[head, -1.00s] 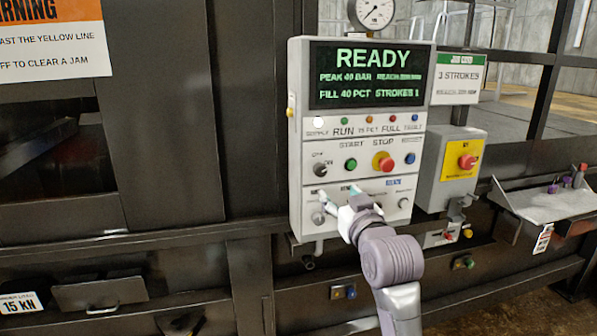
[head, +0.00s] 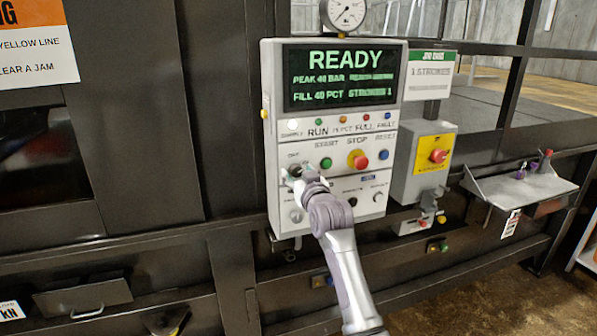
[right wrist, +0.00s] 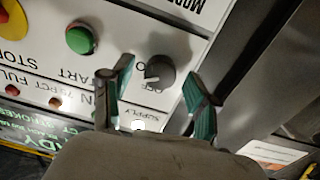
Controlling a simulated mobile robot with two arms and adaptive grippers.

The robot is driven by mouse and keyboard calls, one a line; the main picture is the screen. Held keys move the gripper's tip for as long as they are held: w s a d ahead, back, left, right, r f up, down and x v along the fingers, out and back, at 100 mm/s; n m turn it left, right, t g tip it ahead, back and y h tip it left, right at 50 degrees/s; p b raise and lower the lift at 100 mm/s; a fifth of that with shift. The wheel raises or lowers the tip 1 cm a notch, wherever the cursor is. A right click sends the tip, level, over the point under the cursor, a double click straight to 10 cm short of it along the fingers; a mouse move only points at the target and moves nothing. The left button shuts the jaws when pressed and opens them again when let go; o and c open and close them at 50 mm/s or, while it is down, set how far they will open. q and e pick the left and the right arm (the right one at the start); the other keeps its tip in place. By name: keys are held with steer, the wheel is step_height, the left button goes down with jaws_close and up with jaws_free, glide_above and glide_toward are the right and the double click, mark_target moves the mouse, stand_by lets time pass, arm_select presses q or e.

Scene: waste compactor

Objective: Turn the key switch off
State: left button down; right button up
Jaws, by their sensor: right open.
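A round dark switch (right wrist: 160,72) with a pale pointer mark and the lettering OFF beside it sits on the light control panel (right wrist: 222,75). It is at the left of the START row; in the head view my gripper partly covers it. I cannot make out a separate key in it. My right gripper (head: 303,175) is at this switch. In the right wrist view its two green-padded fingers (right wrist: 159,75) are open, one on each side of the switch, with gaps showing. My left gripper is not in view.
The green START button (head: 326,163) and red STOP button (head: 360,160) are close to the right of the gripper. The screen (head: 343,77) above reads READY. A yellow-faced box with a red button (head: 438,156) and a small shelf (head: 525,187) stand further right.

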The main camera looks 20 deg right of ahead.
jaws_close()
stand_by(0.3)
steer(key=shift+n, duration=0.3)
steer(key=n, duration=0.2)
steer(key=shift+n, duration=0.4)
steer(key=n, duration=0.2)
steer(key=shift+n, duration=0.4)
steer(key=n+p, duration=0.1)
steer(key=n, duration=0.4)
steer(key=shift+n, duration=0.4)
